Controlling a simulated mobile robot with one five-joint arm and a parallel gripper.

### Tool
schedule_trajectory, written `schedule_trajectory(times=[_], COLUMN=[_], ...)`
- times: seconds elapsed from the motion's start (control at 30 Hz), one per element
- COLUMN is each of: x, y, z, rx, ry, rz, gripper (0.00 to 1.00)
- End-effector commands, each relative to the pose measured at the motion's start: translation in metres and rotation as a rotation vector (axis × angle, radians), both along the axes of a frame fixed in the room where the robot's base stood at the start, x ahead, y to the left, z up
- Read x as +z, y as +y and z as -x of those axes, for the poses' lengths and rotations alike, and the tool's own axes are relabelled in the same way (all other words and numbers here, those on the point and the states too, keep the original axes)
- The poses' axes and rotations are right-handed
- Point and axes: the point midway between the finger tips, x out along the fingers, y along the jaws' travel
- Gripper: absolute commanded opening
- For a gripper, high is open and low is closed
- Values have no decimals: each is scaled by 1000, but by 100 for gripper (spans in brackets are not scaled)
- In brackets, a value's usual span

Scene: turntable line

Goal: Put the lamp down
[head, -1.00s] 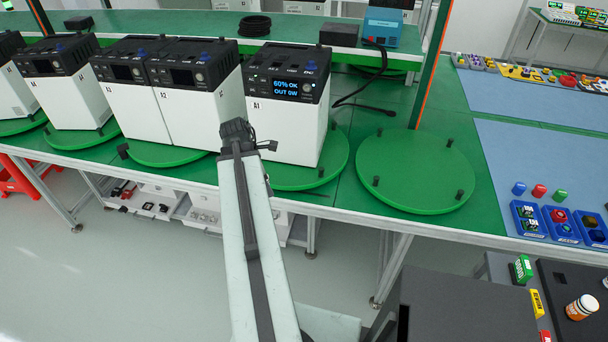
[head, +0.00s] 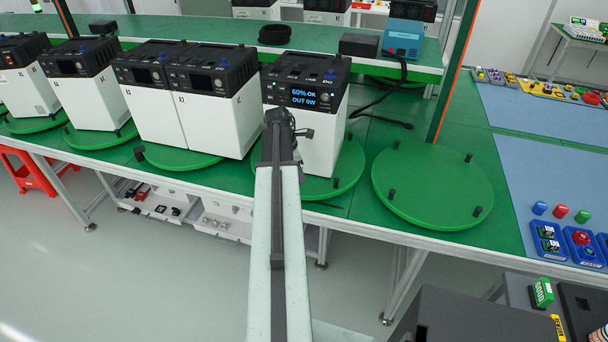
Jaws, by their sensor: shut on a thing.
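My gripper (head: 277,122) is the small dark end of my arm, seen from behind in front of power station A1 (head: 318,150). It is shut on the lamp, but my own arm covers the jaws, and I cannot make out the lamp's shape. A small dark part shows at the right of the gripper. The white station with the black top stands upright on a green turntable (head: 345,180). Its lit screen (head: 303,96) reads 60% OK and an output of a few watts. I cannot tell whether the gripper touches the station.
An empty green turntable (head: 432,186) with short black pegs lies right of the station. Several more stations stand at the left. A raised shelf behind holds a blue box (head: 404,38) and a coiled cable (head: 287,40). Blue mats (head: 553,185) with small parts lie at the right.

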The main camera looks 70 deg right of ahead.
Motion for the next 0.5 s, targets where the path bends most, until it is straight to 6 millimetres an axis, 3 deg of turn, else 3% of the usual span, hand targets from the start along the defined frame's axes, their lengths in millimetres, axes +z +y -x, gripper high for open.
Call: schedule_trajectory(times=[0.27,0.4,0.5], x=[-1,-4,-33], y=[-13,-38,-35], z=[2,5,6], rx=[1,-1,1], ry=[0,-1,0], rz=[0,1,1], gripper=[0,0,0])
